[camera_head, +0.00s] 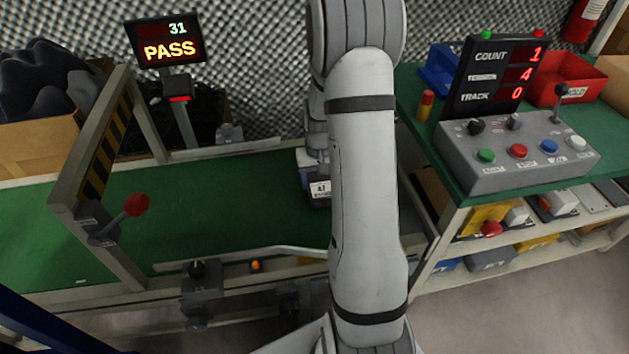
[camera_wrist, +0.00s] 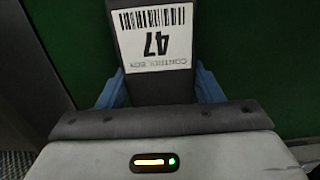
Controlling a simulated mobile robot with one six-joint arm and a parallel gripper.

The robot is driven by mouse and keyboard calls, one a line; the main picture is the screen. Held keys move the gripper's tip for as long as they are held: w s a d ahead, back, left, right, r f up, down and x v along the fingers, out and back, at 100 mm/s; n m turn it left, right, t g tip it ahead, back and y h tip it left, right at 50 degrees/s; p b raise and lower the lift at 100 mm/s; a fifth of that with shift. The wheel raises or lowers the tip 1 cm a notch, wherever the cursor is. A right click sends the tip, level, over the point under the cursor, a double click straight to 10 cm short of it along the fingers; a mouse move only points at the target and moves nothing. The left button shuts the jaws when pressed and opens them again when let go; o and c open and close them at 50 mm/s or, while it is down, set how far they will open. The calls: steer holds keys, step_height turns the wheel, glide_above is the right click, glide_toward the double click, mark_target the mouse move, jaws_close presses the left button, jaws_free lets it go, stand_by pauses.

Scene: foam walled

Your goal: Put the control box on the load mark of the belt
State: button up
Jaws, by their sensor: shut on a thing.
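The control box (camera_wrist: 153,75) is dark grey with a white label reading "CONTROL BOX" and 47. It fills the upper middle of the wrist view. My gripper (camera_wrist: 160,88) is shut on it, with blue fingers along both sides. In the head view the box (camera_head: 320,188) shows partly beside my arm, over the right part of the green belt (camera_head: 220,205). My arm hides much of it and most of my gripper. I cannot tell whether the box touches the belt. The load mark is not visible to me.
A pale guide rail (camera_head: 250,255) runs along the near side. A button console (camera_head: 520,150) stands on the right bench. A display (camera_head: 166,40) reads PASS.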

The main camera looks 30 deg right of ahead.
mark_target(319, 177)
steer(key=shift+f, duration=0.15)
steer(key=o, duration=1.2)
step_height(319, 177, up, 11)
steer(key=p, duration=0.4)
steer(key=s+a+r+n, duration=0.1)
steer(key=s+a+r, duration=0.4)
steer(key=s+a, duration=0.3)
steer(key=s+a+r+n+t, duration=0.1)
steer(key=s+a+r+n, duration=0.1)
steer(key=s+a+r, duration=0.4)
steer(key=s+a, duration=0.1)
steer(key=s, duration=0.4)
steer(key=shift+a+r, duration=0.2)
steer(key=shift+a, duration=0.2)
